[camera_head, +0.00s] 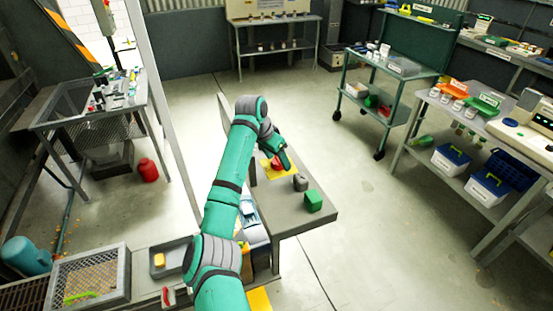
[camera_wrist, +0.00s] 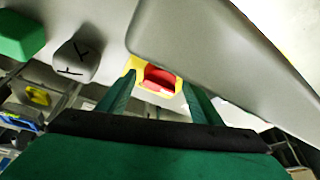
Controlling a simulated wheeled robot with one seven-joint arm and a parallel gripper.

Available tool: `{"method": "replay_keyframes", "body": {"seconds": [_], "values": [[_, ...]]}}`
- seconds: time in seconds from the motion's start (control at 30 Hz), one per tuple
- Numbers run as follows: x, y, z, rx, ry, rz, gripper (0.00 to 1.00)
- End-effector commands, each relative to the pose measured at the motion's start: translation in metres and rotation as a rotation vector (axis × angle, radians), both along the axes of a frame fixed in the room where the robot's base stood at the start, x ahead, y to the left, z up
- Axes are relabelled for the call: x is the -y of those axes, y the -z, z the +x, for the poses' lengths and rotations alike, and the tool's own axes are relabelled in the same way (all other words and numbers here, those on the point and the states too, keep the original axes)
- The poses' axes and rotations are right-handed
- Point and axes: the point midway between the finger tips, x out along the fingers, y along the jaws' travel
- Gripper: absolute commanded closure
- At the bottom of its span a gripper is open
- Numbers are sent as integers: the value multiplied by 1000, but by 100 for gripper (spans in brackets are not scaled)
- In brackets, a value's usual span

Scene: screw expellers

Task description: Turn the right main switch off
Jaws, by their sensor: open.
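A red switch knob (camera_head: 277,163) on a yellow plate (camera_head: 266,172) sits on the grey top of a narrow stand or machine, in the middle of the head view. In the wrist view the red knob (camera_wrist: 159,77) lies in its yellow surround (camera_wrist: 139,65), framed between my fingertips. My gripper (camera_wrist: 158,84) is open, one finger to each side of the knob. I cannot tell whether the fingers touch it. In the head view my gripper (camera_head: 285,160) partly covers the switch. The knob's exact turn position is not clear.
A grey knob-like part (camera_head: 300,182) and a green block (camera_head: 313,201) stand beside the switch; the wrist view shows the grey part (camera_wrist: 77,57) and green block (camera_wrist: 20,34) at upper left. A large grey body (camera_wrist: 205,40) lies close to the right finger. Open floor is right.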

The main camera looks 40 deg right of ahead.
Motion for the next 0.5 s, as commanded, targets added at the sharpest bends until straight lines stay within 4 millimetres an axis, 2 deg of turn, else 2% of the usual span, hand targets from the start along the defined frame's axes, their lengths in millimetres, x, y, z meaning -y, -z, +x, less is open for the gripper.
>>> {"method": "replay_keyframes", "body": {"seconds": [0.07,0.23,0.5], "values": [[0,0,0,0,0,0,41],[0,0,0,1,0,0,79],[-1,-1,0,0,-15,-1,81]]}}
